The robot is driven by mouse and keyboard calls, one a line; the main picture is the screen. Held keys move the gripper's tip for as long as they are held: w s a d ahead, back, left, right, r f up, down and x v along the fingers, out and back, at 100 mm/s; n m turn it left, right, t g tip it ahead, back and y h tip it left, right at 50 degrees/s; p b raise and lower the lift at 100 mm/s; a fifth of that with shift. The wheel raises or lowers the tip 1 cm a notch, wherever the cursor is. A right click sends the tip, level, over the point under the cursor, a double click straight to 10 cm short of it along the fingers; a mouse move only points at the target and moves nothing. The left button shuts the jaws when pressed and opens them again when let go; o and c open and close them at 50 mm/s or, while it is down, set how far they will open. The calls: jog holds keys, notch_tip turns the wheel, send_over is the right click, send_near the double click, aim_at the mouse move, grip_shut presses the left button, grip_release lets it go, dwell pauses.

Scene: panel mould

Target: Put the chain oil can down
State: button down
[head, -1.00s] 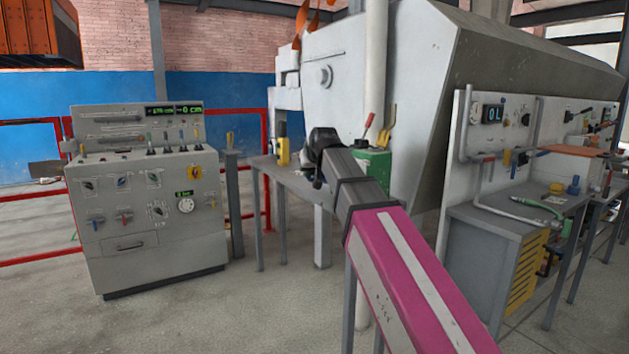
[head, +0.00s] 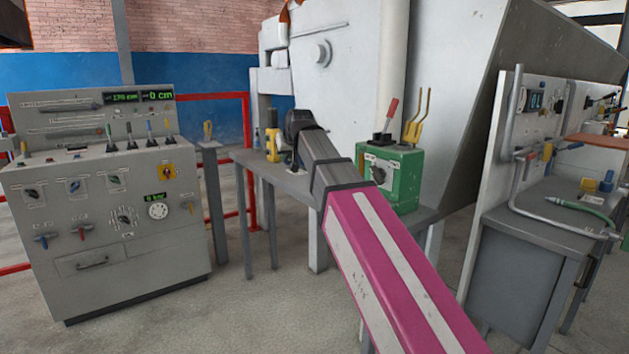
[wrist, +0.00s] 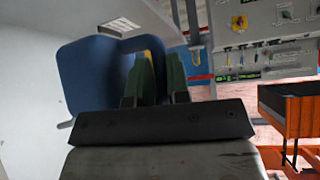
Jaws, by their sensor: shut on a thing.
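The chain oil can (wrist: 92,78) shows in the wrist view as a large blue body with a blue handle part, left of and behind the fingers. My gripper (wrist: 157,72) is shut on it, with dark green fingers and a bit of yellow beside them. The fingers hide part of the can. In the head view my pink and grey arm reaches over the grey table (head: 290,182). Its dark wrist covers the gripper, and I cannot make out the can there. I cannot tell whether the can touches the table.
On the table stand a yellow-and-black object (head: 271,147) left of my wrist and a green box (head: 392,178) with levers to the right. A grey control console (head: 110,205) is at left. A workbench (head: 530,240) stands at right. A large grey machine (head: 450,75) rises behind the table.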

jog(key=w+d+f, duration=0.4)
jog(key=w+d, duration=0.1)
jog(key=w+d+f, duration=0.2)
jog(key=w, duration=0.1)
jog(key=shift+w+d+f, duration=0.1)
jog(key=shift+d+f, duration=0.05)
jog(key=shift+f, duration=2.15)
jog(key=c, duration=1.1)
grip_release()
jog(key=shift+f, duration=0.1)
jog(key=v, duration=1.2)
